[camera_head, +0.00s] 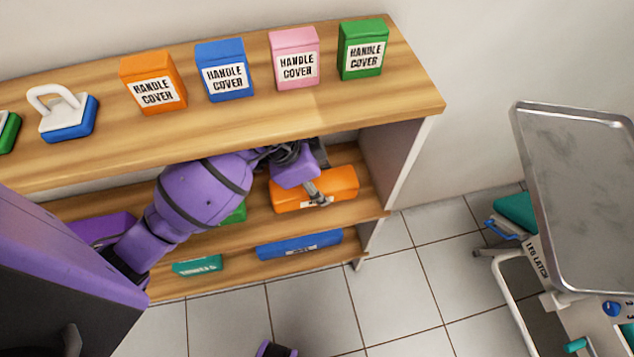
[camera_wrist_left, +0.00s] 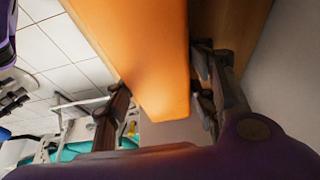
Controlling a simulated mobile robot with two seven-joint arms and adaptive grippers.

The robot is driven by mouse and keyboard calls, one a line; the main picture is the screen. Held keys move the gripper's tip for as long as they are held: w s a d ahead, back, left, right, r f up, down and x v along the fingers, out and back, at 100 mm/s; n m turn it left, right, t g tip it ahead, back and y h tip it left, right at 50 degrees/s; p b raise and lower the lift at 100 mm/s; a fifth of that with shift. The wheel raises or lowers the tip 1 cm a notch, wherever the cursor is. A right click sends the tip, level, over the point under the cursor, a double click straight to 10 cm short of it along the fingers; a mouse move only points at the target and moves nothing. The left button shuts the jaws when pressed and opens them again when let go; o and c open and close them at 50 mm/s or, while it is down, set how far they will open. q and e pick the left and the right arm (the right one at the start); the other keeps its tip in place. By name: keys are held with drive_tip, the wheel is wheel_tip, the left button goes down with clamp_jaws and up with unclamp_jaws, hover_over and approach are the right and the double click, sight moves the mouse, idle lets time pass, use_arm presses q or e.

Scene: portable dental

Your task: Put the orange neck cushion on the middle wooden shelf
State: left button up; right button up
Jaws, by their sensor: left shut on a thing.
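The orange neck cushion (camera_head: 334,187) is a long orange block at the right end of the middle wooden shelf (camera_head: 369,204). My left gripper (camera_head: 315,190) reaches in under the top board and is shut on the cushion. One finger shows over the cushion's front face; the other is hidden. In the left wrist view the cushion (camera_wrist_left: 158,60) lies between the two fingers (camera_wrist_left: 160,103). The cushion is at the shelf surface; I cannot tell whether its full weight rests there.
Orange (camera_head: 153,82), blue (camera_head: 224,71), pink (camera_head: 295,58) and green (camera_head: 363,49) handle cover boxes stand on the top board. A blue item (camera_head: 299,245) and a teal one (camera_head: 197,266) lie on the bottom shelf. A metal tray (camera_head: 580,195) stands at the right, with free floor between.

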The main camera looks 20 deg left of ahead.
use_arm(q)
drive_tip(key=shift+w+a+f, duration=0.2)
drive_tip(key=shift+w+f, duration=0.1)
drive_tip(key=shift+f, duration=0.45)
drive_tip(key=o, duration=1.3)
drive_tip(key=shift+o, duration=0.2)
drive_tip(key=shift+s+r, duration=0.1)
drive_tip(key=shift+r, duration=0.1)
drive_tip(key=s+a, duration=0.2)
drive_tip(key=a, duration=0.1)
drive_tip(key=s+a, duration=0.2)
drive_tip(key=a, duration=0.1)
drive_tip(key=s+a, duration=0.3)
drive_tip(key=a, duration=0.1)
drive_tip(key=shift+a+r, duration=0.1)
drive_tip(key=shift+r, duration=0.25)
drive_tip(key=shift+w, duration=0.1)
